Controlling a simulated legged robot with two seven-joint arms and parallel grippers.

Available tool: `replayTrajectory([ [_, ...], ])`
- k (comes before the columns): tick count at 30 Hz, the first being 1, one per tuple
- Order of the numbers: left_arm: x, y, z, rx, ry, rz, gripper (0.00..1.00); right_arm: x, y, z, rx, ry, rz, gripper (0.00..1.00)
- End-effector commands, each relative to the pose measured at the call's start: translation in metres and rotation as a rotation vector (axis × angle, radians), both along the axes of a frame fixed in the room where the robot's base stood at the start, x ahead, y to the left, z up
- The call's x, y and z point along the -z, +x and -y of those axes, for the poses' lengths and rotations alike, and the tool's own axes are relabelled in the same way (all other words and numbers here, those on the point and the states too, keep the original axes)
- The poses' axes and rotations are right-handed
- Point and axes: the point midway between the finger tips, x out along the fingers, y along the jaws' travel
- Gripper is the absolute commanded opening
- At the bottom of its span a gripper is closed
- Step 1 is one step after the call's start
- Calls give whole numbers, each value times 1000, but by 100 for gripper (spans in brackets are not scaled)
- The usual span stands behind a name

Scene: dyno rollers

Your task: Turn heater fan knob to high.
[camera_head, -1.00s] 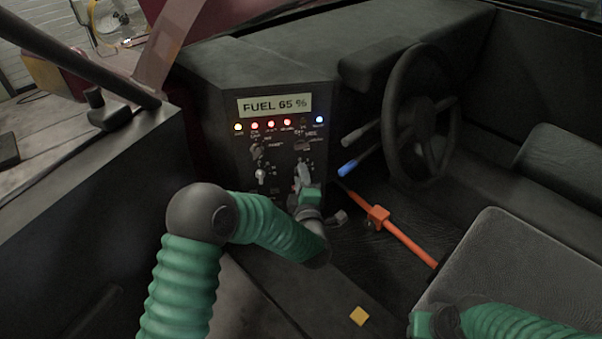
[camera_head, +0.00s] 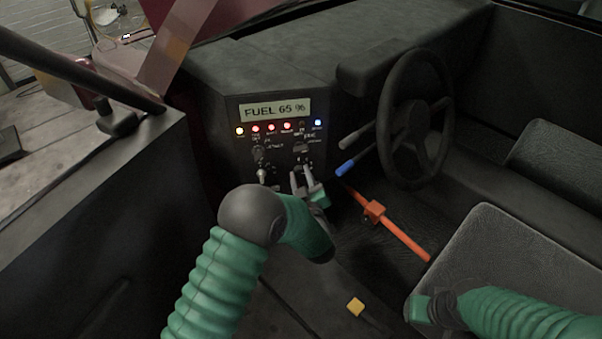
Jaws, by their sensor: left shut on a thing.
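The control panel (camera_head: 243,150) stands at the centre of the head view, below a "FUEL 65 %" display. It carries a row of small lights and several dark knobs, one at the upper left (camera_head: 258,153) and one at the upper right (camera_head: 301,149). My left gripper (camera_head: 303,178), grey with a green body, is at the panel's lower right, its fingers shut on a small control there. The fingers mostly hide that control, and its label is too small to read. My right gripper (camera_head: 420,309) hangs at the bottom right, away from the panel; its fingers are unclear.
A steering wheel (camera_head: 416,118) with a grey stalk (camera_head: 355,137) and a blue-tipped stalk (camera_head: 346,170) is right of the panel. A seat (camera_head: 500,250) is at the right.

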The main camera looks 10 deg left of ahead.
Motion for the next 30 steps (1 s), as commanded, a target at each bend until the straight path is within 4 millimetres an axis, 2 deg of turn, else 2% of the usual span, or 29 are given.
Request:
replayTrajectory([
  [1, 6, -3, 3, 6, 21, -27, 0, -3, 0, 0, 0, 0, 0, 33],
  [10, 8, -3, 3, 5, 115, -64, 0, -7, 0, 0, 0, 0, 0, 33],
  [25, 8, -3, 2, 6, 130, -71, 0, -8, 0, 0, 0, 0, 0, 33],
  [26, 9, -3, 2, 5, 130, -72, 34, -8, 0, 0, 0, 0, 0, 33],
  [30, 6, -2, 2, 4, 129, -65, 52, -8, 0, 0, 0, 0, 0, 33],
])
